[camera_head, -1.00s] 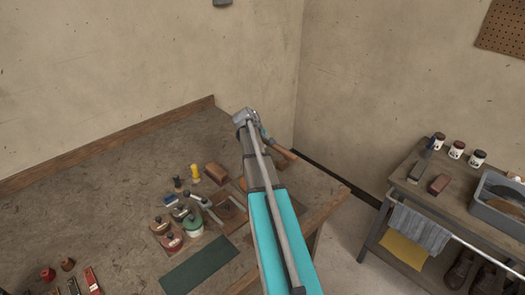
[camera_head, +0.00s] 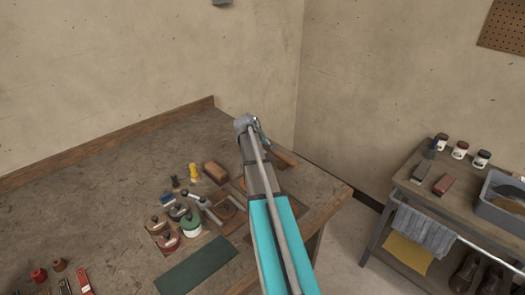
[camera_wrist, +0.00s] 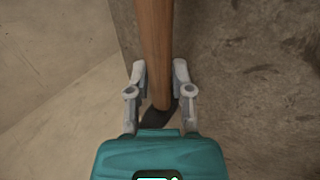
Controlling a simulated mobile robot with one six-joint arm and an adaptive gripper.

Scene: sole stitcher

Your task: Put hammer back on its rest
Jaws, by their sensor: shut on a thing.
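The hammer shows in the wrist view as a wooden handle (camera_wrist: 155,45) running between my gripper's fingers (camera_wrist: 157,85), with a dark piece at its lower end. My gripper is shut on the handle. In the head view, part of the wooden handle (camera_head: 284,158) sticks out to the right of my arm, over the far right part of the bench. My arm hides most of the gripper there. I cannot make out the hammer's rest for certain.
The workbench (camera_head: 110,190) holds a green mat (camera_head: 198,265), a brown block (camera_head: 215,172), a yellow-topped tool (camera_head: 193,172) and several jars and tins left of my arm. A side table (camera_head: 400,178) with a grey bin (camera_head: 500,205) stands at right. The bench's back left is clear.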

